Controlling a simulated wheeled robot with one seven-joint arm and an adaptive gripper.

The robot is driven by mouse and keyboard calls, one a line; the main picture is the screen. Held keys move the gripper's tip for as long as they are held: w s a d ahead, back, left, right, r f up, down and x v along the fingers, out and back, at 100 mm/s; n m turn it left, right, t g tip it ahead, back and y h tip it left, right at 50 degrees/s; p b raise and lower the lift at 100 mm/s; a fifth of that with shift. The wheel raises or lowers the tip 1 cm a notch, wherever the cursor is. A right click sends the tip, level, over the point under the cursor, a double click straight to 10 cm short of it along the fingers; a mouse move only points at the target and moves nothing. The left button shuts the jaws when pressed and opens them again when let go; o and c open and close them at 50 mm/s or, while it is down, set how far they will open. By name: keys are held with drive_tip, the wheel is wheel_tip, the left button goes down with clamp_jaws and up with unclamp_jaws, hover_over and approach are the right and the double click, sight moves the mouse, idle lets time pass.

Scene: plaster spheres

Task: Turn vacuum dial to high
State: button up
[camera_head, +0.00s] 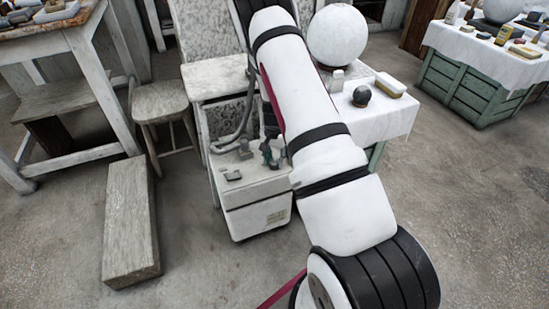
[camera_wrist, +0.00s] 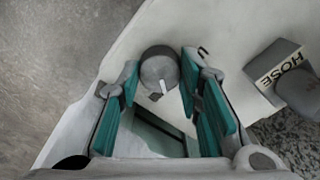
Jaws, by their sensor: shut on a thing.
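The vacuum (camera_head: 257,212) is a pale box unit standing on the floor in the head view. Its dial (camera_wrist: 158,68) is a round grey knob with a white pointer mark, seen in the wrist view. The pointer is toward the bottom of that picture, slightly right. My gripper (camera_wrist: 160,73) has teal fingers on either side of the dial and is shut on it. In the head view my gripper (camera_head: 270,155) is over the vacuum's top, where the dial is hidden. A dark curved mark (camera_wrist: 203,50) shows right of the dial; no setting words are readable.
A grey block labelled HOSE (camera_wrist: 277,69) sits right of the dial, with a hose (camera_head: 236,135) rising behind the vacuum. A cloth-covered table (camera_head: 392,122) with a white sphere (camera_head: 337,35) is close right.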

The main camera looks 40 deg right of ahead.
sight(274, 161)
drive_tip(key=m, duration=0.4)
drive_tip(key=shift+m+p, duration=0.4)
idle(0.4)
drive_tip(key=o, duration=1.2)
drive_tip(key=shift+c, duration=0.2)
wheel_tip(274, 161, up, 12)
